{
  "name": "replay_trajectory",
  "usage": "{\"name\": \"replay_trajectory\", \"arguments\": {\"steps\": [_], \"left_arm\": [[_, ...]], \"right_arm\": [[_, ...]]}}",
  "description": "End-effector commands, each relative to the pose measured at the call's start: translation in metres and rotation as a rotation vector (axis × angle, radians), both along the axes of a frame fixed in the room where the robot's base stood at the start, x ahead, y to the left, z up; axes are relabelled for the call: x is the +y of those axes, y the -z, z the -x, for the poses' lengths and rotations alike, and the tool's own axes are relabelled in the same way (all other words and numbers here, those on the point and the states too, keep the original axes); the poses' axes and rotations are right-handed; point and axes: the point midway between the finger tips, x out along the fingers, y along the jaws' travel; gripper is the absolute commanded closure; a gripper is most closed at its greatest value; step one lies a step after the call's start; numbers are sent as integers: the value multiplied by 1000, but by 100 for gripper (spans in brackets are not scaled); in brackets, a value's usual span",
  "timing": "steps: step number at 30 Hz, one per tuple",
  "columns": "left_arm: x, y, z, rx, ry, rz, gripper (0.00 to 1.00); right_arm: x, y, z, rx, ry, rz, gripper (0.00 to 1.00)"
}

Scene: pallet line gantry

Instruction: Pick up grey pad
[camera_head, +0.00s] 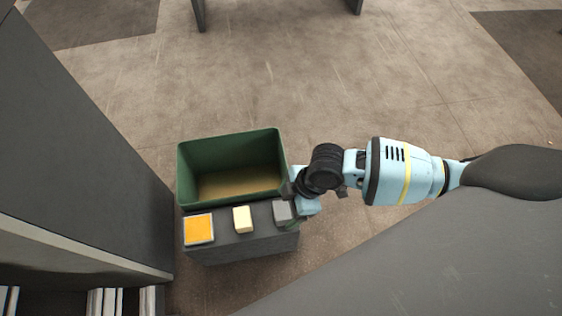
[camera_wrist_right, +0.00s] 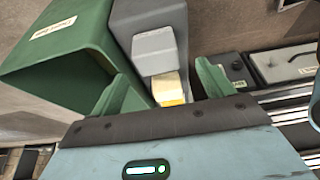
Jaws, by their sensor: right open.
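The grey pad (camera_head: 282,211) sits at the right end of the dark grey stand (camera_head: 240,250), beside a cream block (camera_head: 242,219). My right gripper (camera_head: 293,212) is at that right end, close to the pad. In the right wrist view, the gripper (camera_wrist_right: 163,60) is open, with its two green fingers spread. The grey pad (camera_wrist_right: 154,48) shows between the fingertips, and the cream block (camera_wrist_right: 167,85) shows below it. I cannot tell whether the fingers touch the pad. My left gripper is not in view.
An open green bin (camera_head: 230,142) stands directly behind the stand; it also shows in the right wrist view (camera_wrist_right: 60,55). An orange-topped tray (camera_head: 199,228) lies at the stand's left end. A tall grey panel (camera_head: 75,120) rises at left. Open floor lies beyond the bin.

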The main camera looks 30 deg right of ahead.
Motion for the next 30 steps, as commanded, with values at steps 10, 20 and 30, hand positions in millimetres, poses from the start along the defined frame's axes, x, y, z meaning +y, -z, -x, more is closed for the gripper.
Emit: {"name": "replay_trajectory", "arguments": {"steps": [10,20,30], "left_arm": [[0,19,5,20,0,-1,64],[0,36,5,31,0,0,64],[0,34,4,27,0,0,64]], "right_arm": [[5,23,-4,2,-1,-1,20],[15,49,-8,-1,0,-1,20],[15,48,-8,-2,1,0,46]]}}
